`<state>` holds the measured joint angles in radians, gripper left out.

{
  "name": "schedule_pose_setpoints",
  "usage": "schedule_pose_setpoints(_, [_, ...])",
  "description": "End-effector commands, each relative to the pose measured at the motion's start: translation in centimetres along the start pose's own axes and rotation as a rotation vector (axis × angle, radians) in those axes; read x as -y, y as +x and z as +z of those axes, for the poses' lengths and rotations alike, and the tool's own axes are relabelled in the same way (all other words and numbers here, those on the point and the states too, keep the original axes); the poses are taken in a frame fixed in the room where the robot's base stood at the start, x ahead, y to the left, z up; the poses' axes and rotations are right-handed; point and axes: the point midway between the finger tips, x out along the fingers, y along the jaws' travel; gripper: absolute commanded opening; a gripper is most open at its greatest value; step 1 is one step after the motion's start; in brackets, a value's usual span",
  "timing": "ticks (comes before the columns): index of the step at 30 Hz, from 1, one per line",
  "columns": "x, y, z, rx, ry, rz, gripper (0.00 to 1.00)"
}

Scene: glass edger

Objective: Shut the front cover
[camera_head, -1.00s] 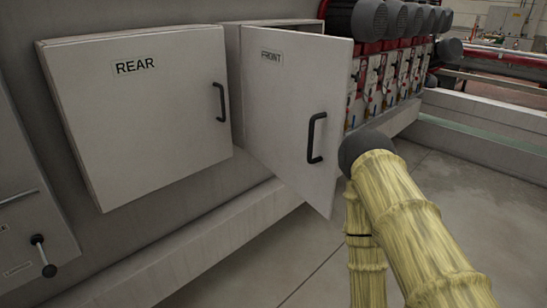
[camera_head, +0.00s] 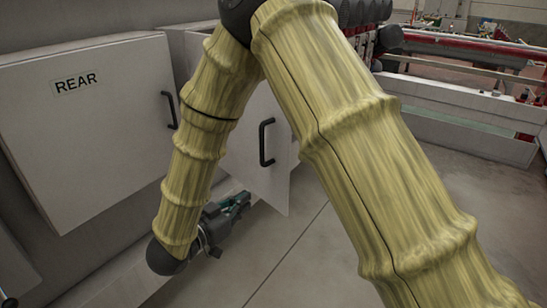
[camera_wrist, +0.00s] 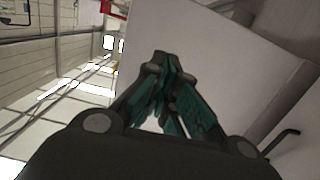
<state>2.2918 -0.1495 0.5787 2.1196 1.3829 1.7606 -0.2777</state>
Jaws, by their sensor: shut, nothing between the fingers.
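The front cover (camera_head: 270,185) is a pale panel standing open, swung out from its cabinet. Its black handle (camera_head: 267,142) shows between my arm links, which hide its label and much of its upper part. My gripper (camera_head: 247,197) is low in front of the cover's lower part, pointing right in the head view. I cannot tell whether it touches the cover. In the wrist view my gripper (camera_wrist: 164,58) has its fingers together and empty, in front of a large pale panel (camera_wrist: 225,50). A dark handle shows at lower right there; I cannot tell which cover it belongs to.
The shut rear cover (camera_head: 95,140) with its own black handle (camera_head: 169,110) is left of the front cover. A pale ledge runs along the machine's base below the covers. Open floor (camera_head: 310,255) lies to the right. A low pale rail (camera_head: 450,115) stands at back right.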

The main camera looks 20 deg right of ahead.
Motion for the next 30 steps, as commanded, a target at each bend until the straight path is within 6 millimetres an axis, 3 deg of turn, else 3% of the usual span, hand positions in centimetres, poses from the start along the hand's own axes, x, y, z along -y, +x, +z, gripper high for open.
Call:
schedule_pose_setpoints(1, [0.1,-1.3,-2.5,-0.029,0.015,0.04,0.0])
schedule_pose_setpoints(4, [-0.4,-3.4,-5.7,-0.071,0.024,0.119,0.0])
schedule_pose_setpoints(6, [-0.6,-4.6,-7.3,-0.088,0.027,0.156,0.0])
schedule_pose_setpoints(11, [-1.1,-5.6,-8.7,-0.104,0.025,0.198,0.0])
schedule_pose_setpoints(17, [-1.5,-3.8,-9.1,-0.104,0.024,0.202,0.0])
schedule_pose_setpoints(30, [-2.9,3.3,-9.9,-0.104,0.025,0.201,0.0])
